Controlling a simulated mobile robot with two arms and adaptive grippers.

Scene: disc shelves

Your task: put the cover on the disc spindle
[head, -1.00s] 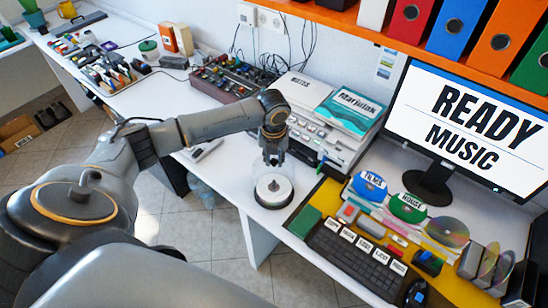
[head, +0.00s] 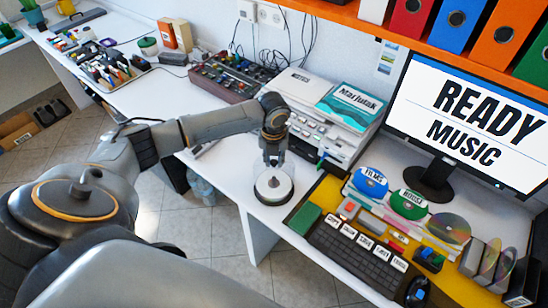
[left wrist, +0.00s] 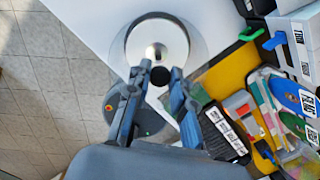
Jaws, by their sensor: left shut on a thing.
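The disc spindle (head: 273,190), a white disc stack on a dark round base, stands near the front edge of the white desk. A clear cover (head: 262,168) shows faintly around and above it; its lower rim is hard to make out. My left gripper (head: 273,160) is above the spindle, pointing down. In the left wrist view, the left gripper (left wrist: 160,72) is shut on the cover's dark knob. The spindle (left wrist: 150,38) shows beyond the fingertips. I cannot tell whether the cover rests on the base or hangs above it. My right gripper is out of view.
A yellow mat (head: 330,190) with a keyboard (head: 350,250) and several discs lies right of the spindle. A white stacked device (head: 325,120) stands behind, with a monitor (head: 470,130) to its right. The desk left of the spindle is mostly clear.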

